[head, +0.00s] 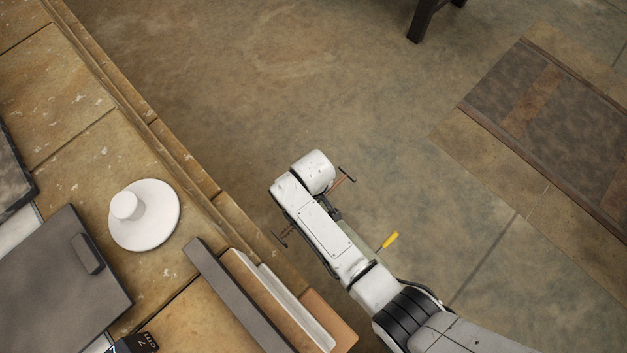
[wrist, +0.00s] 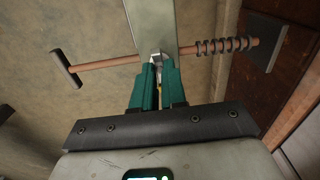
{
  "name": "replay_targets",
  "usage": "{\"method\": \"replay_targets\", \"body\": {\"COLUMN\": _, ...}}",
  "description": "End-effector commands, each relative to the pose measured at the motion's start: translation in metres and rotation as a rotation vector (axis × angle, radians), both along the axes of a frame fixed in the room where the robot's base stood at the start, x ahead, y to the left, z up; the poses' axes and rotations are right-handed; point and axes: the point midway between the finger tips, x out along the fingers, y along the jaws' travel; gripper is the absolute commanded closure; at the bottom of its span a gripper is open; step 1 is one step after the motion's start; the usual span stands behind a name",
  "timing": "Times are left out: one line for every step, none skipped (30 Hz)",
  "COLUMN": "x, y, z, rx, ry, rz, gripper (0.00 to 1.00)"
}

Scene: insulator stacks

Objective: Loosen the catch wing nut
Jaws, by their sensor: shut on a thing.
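In the wrist view my gripper (wrist: 156,72) has its green fingers closed on a small pale metal piece (wrist: 156,57), which looks like the catch wing nut. Most of it is hidden between the fingertips. It sits at the face of a flat grey-green bar (wrist: 149,25). A copper-coloured rod (wrist: 105,63) crosses behind the fingertips, with a dark crossbar at its left end and a dark spring (wrist: 222,45) on its right. In the head view my wrist hides the gripper; the rod's crossbar end (head: 346,175) and the spring (head: 286,233) show on either side.
A yellow handle (head: 389,240) sticks out beside my arm. A stone ledge (head: 70,140) at left holds a white round flanged piece (head: 146,215), a grey case (head: 60,285) and long bars (head: 235,290). The floor (head: 330,70) above my arm is open.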

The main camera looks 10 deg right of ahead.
Motion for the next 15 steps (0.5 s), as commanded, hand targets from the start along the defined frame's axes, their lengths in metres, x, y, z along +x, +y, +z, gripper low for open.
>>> {"method": "replay_targets", "body": {"x": 0.0000, "y": -0.0001, "z": 0.0008, "rx": 0.000, "ry": 0.000, "rz": 0.014, "gripper": 1.00}}
{"method": "replay_targets", "body": {"x": 0.0000, "y": -0.0001, "z": 0.0009, "rx": 0.000, "ry": 0.000, "rz": 0.024, "gripper": 1.00}}
{"method": "replay_targets", "body": {"x": -0.0001, "y": -0.0004, "z": 0.0010, "rx": -0.001, "ry": 0.001, "rz": 0.041, "gripper": 1.00}}
{"method": "replay_targets", "body": {"x": -0.0001, "y": -0.0006, "z": 0.0011, "rx": -0.001, "ry": 0.001, "rz": 0.055, "gripper": 1.00}}
{"method": "replay_targets", "body": {"x": -0.0002, "y": -0.0008, "z": 0.0012, "rx": 0.000, "ry": 0.001, "rz": 0.071, "gripper": 1.00}}
{"method": "replay_targets", "body": {"x": -0.0003, "y": -0.0007, "z": 0.0013, "rx": 0.000, "ry": 0.002, "rz": 0.096, "gripper": 1.00}}
{"method": "replay_targets", "body": {"x": -0.0004, "y": -0.0006, "z": 0.0015, "rx": 0.000, "ry": 0.002, "rz": 0.117, "gripper": 1.00}}
{"method": "replay_targets", "body": {"x": -0.0003, "y": -0.0007, "z": 0.0017, "rx": 0.000, "ry": 0.002, "rz": 0.138, "gripper": 1.00}}
{"method": "replay_targets", "body": {"x": -0.0002, "y": -0.0009, "z": 0.0018, "rx": 0.000, "ry": 0.002, "rz": 0.169, "gripper": 1.00}}
{"method": "replay_targets", "body": {"x": -0.0002, "y": -0.0009, "z": 0.0019, "rx": 0.000, "ry": 0.001, "rz": 0.195, "gripper": 1.00}}
{"method": "replay_targets", "body": {"x": -0.0003, "y": -0.0008, "z": 0.0018, "rx": 0.000, "ry": 0.002, "rz": 0.221, "gripper": 1.00}}
{"method": "replay_targets", "body": {"x": -0.0004, "y": -0.0009, "z": 0.0018, "rx": 0.000, "ry": 0.002, "rz": 0.257, "gripper": 1.00}}
{"method": "replay_targets", "body": {"x": -0.0003, "y": -0.0010, "z": 0.0019, "rx": 0.000, "ry": 0.002, "rz": 0.285, "gripper": 1.00}}
{"method": "replay_targets", "body": {"x": -0.0002, "y": -0.0011, "z": 0.0020, "rx": 0.000, "ry": 0.002, "rz": 0.313, "gripper": 1.00}}
{"method": "replay_targets", "body": {"x": -0.0002, "y": -0.0009, "z": 0.0020, "rx": 0.000, "ry": 0.002, "rz": 0.352, "gripper": 1.00}}
